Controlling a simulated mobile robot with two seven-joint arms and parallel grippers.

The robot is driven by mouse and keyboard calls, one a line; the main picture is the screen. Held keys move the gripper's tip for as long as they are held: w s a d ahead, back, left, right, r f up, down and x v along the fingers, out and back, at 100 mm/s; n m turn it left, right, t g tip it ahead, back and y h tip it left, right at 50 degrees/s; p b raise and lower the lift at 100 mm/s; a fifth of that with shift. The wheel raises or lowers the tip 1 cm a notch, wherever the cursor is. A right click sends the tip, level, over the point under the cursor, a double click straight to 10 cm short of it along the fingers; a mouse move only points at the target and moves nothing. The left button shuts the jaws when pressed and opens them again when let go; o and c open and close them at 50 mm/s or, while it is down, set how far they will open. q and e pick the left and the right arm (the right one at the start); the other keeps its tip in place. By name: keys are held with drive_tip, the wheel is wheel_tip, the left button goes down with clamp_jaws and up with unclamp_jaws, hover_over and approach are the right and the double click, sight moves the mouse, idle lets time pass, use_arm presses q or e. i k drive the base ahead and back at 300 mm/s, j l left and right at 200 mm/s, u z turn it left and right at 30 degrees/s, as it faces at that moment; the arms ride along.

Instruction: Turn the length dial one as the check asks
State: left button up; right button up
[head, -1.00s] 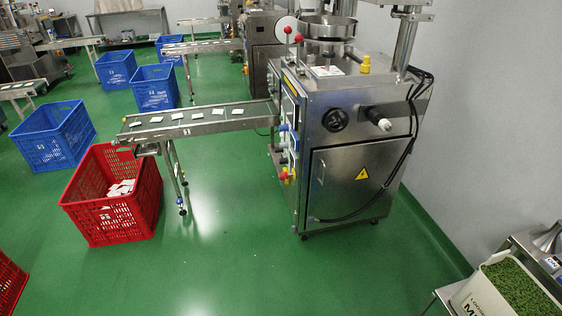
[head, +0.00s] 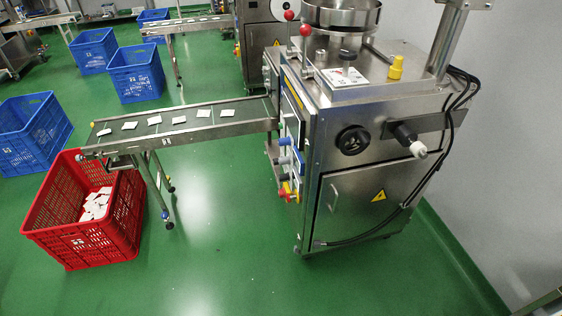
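The packing machine (head: 375,185) is a steel cabinet in the right half of the head view. A black round dial (head: 353,140) sits on its front face. To its right a handle with a white knob (head: 418,149) sticks out; I cannot tell which of these is the length dial. Blue, red and yellow controls (head: 287,160) sit on the left face, seen at a steep angle. A yellow knob (head: 396,67) stands on top. Neither of my grippers shows in this view.
A conveyor (head: 180,120) with several teabag packets runs left from the machine. A red crate (head: 80,235) with white packets stands under its end. Blue crates (head: 40,130) stand behind. Green floor (head: 235,250) is clear before the machine. A wall (head: 515,150) is at right.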

sight(282, 177)
drive_tip(key=i+j, duration=0.15)
drive_tip(key=i, duration=0.6)
drive_tip(key=i+j, duration=0.15)
drive_tip(key=i, duration=0.65)
drive_tip(key=l+z, duration=0.05)
